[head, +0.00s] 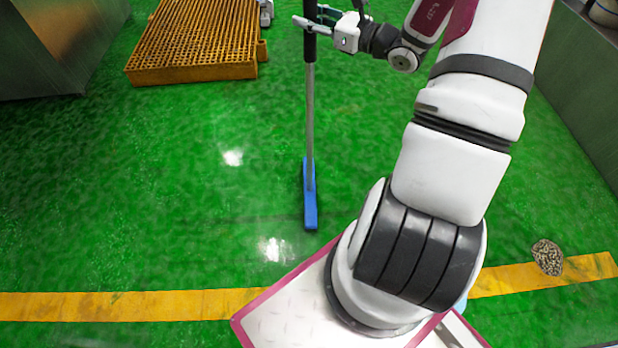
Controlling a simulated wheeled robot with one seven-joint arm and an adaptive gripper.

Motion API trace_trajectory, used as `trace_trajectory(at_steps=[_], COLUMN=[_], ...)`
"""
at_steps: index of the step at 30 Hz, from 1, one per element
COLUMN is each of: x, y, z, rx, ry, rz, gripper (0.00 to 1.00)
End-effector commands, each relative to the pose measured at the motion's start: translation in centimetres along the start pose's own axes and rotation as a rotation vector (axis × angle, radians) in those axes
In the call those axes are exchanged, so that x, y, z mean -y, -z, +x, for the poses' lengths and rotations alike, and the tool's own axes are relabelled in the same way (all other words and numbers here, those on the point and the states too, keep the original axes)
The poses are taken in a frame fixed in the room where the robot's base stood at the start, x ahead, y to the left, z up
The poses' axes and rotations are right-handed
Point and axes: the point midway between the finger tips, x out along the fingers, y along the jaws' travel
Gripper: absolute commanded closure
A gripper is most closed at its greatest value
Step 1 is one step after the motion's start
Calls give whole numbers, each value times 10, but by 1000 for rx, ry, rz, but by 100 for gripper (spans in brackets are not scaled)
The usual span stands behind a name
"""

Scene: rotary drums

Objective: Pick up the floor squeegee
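The floor squeegee (309,110) is upright, slightly left of my arm in the head view. It has a black grip at the top, a thin grey pole and a blue head (310,208) low down, at or near the green floor. The top of the grip runs out of the frame. My gripper (311,22) reaches in from the right at the black grip, with one finger in front of it and the other partly hidden behind. The fingers look shut on the grip.
An orange slatted pallet (195,40) lies at the upper left, beside a metal cabinet (50,45). A speckled stone-like object (547,257) lies at the lower right by a yellow floor line (130,305). A grey wall or unit (585,100) edges the right. The floor left of the squeegee is clear.

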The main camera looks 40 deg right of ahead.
Motion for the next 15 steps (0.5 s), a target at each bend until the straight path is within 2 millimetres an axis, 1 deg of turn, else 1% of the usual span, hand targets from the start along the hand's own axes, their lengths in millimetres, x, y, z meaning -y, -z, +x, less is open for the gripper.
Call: trace_trajectory(at_steps=[1,3,15], x=[0,0,0], y=[0,0,-4], z=[0,0,0], rx=[0,0,3], ry=[0,0,-1], rz=[0,0,-1], gripper=[87,100,100])
